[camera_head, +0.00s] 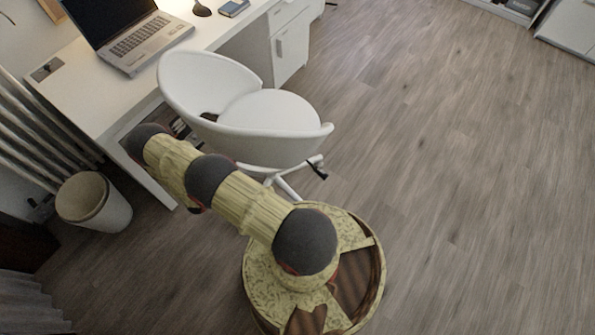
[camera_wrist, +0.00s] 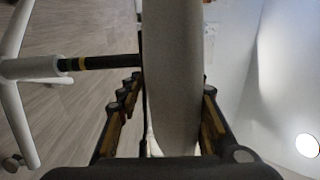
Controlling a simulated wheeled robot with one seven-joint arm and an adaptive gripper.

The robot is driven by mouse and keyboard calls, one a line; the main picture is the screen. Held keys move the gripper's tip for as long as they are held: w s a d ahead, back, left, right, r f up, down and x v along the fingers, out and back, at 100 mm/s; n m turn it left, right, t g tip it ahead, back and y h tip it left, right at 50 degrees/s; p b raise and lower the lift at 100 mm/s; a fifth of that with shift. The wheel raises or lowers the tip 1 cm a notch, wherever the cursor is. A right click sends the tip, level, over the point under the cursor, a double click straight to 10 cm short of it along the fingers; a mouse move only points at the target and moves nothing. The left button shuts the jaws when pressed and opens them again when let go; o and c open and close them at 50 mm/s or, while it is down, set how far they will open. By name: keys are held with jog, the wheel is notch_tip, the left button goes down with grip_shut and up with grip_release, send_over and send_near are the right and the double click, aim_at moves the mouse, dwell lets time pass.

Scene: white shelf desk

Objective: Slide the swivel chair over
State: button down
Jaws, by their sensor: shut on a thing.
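The white desk (camera_head: 95,95) is at the upper left, with a laptop (camera_head: 135,45) and a drawer unit (camera_head: 290,45). A waste bin (camera_head: 95,203) stands at the left near a radiator (camera_head: 30,140). The wooden floor (camera_head: 450,170) at the right is clear.

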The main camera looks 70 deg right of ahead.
jog(key=shift+w+r, duration=0.15)
jog(key=shift+r, duration=0.25)
jog(key=shift+f+b, duration=1.15)
jog(key=shift+b, duration=0.1)
jog(key=shift+s, duration=0.2)
jog(key=c, duration=1)
grip_release()
jog(key=shift+f, duration=0.15)
jog(key=shift+o, duration=0.2)
jog(key=v, duration=1.2)
jog(key=shift+s+f, duration=0.15)
